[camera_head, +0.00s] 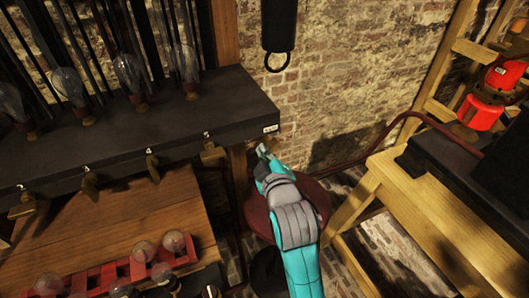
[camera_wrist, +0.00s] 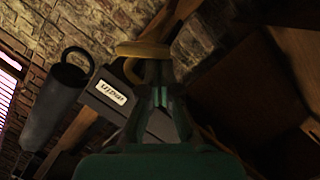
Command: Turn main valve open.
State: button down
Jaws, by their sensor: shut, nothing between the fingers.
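A row of brass levers lines the front of the black shelf; the one nearest my gripper is the right-hand brass lever (camera_head: 212,152). A brass fitting (camera_wrist: 145,49) shows just beyond my fingertips in the wrist view. I cannot tell which fitting is the main valve, or whether the fingers touch the brass. My gripper (camera_head: 263,150) is shut and empty, just below the shelf's right end in the head view. Its fingers (camera_wrist: 158,80) point up toward the brass in the wrist view. A small white label (camera_wrist: 110,93) is on the dark block left of the fingers.
The black shelf (camera_head: 150,130) carries glass bulbs. A dark cylinder with a ring (camera_head: 279,25) hangs at the brick wall; it shows in the wrist view (camera_wrist: 52,105). A dark red round surface (camera_head: 318,192) lies below my arm. A wooden frame (camera_head: 400,180) stands right.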

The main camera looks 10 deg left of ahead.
jog(key=shift+f, duration=0.1)
notch_tip(320, 180, down, 2)
jog(key=n+t, duration=0.1)
jog(key=n, duration=0.2)
jog(key=n+t, duration=0.1)
jog(key=n, duration=0.2)
jog(key=shift+w+d+n+h, duration=0.1)
jog(key=shift+d+n+h, duration=0.05)
jog(key=shift+n+h, duration=0.2)
jog(key=shift+f, duration=0.1)
dwell(0.3)
dwell(0.5)
